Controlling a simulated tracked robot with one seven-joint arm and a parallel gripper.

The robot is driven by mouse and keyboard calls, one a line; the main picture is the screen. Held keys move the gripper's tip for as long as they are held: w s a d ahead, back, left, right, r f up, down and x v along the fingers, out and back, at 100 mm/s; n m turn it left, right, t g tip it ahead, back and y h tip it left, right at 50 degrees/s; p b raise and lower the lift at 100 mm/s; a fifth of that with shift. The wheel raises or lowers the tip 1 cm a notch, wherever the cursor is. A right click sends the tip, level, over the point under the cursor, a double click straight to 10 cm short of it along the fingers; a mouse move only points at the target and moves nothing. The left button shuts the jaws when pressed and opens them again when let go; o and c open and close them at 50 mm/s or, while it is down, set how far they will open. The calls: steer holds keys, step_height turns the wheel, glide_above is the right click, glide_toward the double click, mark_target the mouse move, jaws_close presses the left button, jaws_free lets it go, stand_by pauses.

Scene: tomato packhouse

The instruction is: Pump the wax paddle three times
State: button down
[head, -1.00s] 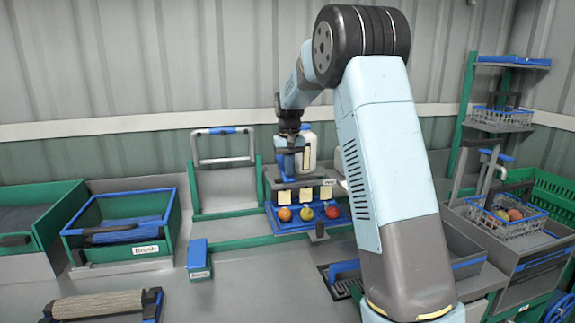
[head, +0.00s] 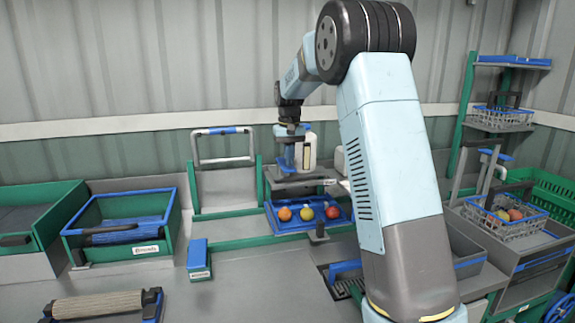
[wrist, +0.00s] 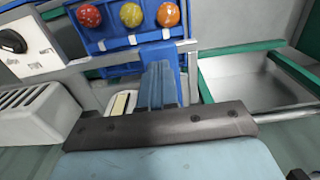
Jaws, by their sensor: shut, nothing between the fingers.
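My gripper (head: 288,168) is shut and empty. Its blue fingers point down over a grey housing (head: 300,184) with a small label on its front; they also show in the wrist view (wrist: 160,85). A white bottle (head: 310,152) stands right beside the fingers. I cannot make out the wax paddle apart from the fingers and housing, nor tell whether the fingers touch it. Below the housing's front edge, three red to yellow fruits (head: 306,214) sit in a blue tray (head: 283,229). They also show at the top of the wrist view (wrist: 131,14).
A grey frame with an upright handle (head: 224,160) stands left of the housing. A green and blue crate (head: 165,240) and a small blue box (head: 198,256) are farther left. A roller (head: 98,305) lies in front. Racks with wire baskets (head: 512,228) stand at the right.

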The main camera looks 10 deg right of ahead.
steer(key=shift+f, duration=0.2)
steer(key=shift+f, duration=1.65)
steer(key=shift+r, duration=2)
step_height(320, 180, up, 4)
steer(key=shift+r, duration=0.5)
